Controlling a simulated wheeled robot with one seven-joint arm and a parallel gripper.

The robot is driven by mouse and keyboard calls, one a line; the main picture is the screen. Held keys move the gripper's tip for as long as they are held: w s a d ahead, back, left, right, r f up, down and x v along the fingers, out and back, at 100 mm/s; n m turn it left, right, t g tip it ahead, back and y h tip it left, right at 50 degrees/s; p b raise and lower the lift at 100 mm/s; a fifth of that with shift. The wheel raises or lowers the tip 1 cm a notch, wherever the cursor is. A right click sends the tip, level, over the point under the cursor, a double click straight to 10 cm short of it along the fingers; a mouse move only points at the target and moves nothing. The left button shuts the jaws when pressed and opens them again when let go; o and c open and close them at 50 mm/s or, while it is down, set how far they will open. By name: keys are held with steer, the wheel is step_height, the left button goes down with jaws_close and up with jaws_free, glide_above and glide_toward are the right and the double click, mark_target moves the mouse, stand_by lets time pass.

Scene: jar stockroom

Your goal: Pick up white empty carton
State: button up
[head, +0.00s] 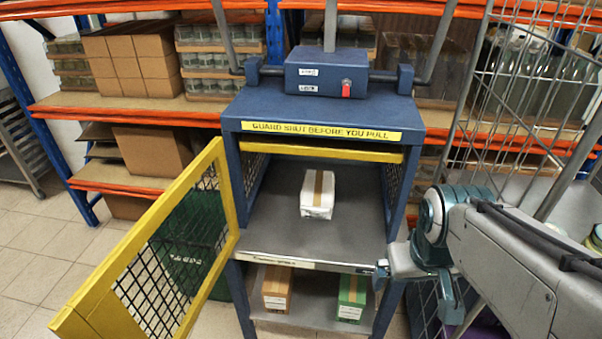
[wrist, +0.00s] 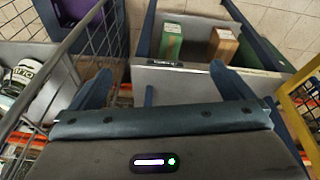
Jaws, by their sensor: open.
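The white carton (head: 318,194) with a tan tape strip stands on the grey deck (head: 275,225) inside the blue press, under the guard frame. It is upright and nothing touches it. My gripper (head: 415,290) is at the press's right front corner, outside the opening and lower than the deck. In the wrist view my gripper (wrist: 160,88) has its two fingers wide apart with nothing between them. The white carton is not visible in the wrist view.
The yellow mesh guard door (head: 160,255) stands open at the left. A brown carton (head: 277,288) and a green carton (head: 352,296) sit on the shelf below; the green one (wrist: 170,42) shows in the wrist view. A wire cage trolley (head: 530,75) stands close at right.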

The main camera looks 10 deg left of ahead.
mark_target(316, 215)
steer(key=w+a+f+n+b, duration=0.5)
steer(key=w+n+b, duration=0.1)
steer(key=n, duration=0.5)
steer(key=w+a+f+n+t+b, duration=0.1)
steer(key=w+a+f+n+b, duration=0.5)
steer(key=n, duration=0.5)
steer(key=w+a+f+n+b, duration=0.5)
steer(key=w+a+n+b, duration=0.1)
steer(key=n, duration=0.5)
steer(key=shift+w+f, duration=0.35)
steer(key=shift+w, duration=0.5)
steer(key=shift+w+a+f+n, duration=0.15)
steer(key=shift+a+n, duration=0.15)
steer(key=shift+n, duration=0.2)
steer(key=shift+w+a+t, duration=0.15)
steer(key=shift+w+t, duration=0.1)
steer(key=shift+t, duration=0.05)
steer(key=shift+n, duration=0.3)
steer(key=w+b, duration=0.1)
steer(key=w, duration=0.6)
steer(key=shift+w, duration=0.25)
steer(key=w, duration=0.3)
steer(key=w+b, duration=0.1)
steer(key=shift+w+f, duration=0.25)
steer(key=shift+f, duration=0.15)
steer(key=shift+w+f, duration=0.1)
steer(key=shift+f, duration=0.05)
